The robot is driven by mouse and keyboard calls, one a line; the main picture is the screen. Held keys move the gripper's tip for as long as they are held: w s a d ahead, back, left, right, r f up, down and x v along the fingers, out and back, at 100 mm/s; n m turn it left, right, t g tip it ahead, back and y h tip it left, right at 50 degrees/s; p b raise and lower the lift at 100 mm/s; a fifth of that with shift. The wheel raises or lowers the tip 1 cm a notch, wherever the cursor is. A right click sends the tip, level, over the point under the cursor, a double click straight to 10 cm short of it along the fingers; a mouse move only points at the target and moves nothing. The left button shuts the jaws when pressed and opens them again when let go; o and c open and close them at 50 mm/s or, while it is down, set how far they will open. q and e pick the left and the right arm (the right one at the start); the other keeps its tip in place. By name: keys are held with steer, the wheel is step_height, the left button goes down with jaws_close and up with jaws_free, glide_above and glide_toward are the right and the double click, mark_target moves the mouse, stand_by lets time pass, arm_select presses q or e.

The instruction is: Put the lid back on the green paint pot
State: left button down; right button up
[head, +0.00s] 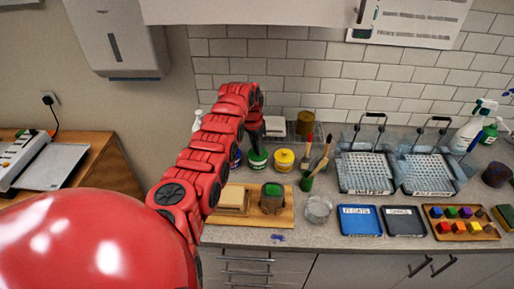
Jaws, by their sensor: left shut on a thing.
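The green paint pot (258,164) stands on the counter between the blue and yellow pots. My left gripper (256,150) points down right over it, at the top of the pot. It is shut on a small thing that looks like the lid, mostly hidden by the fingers. I cannot tell whether the lid touches the rim. My right gripper is not in view.
The blue pot (235,159) and yellow pot (284,161) stand close on either side. A brush cup (307,183) and glass jar (318,208) are to the right. A wooden board (285,217) with a green-topped dark pot (272,203) lies in front.

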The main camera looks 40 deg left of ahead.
arm_select(q)
steer(key=shift+f+b, duration=0.2)
steer(key=shift+b, duration=0.35)
stand_by(0.9)
steer(key=shift+c, duration=0.8)
jaws_free()
steer(key=shift+r, duration=0.1)
steer(key=shift+r, duration=3.45)
jaws_close()
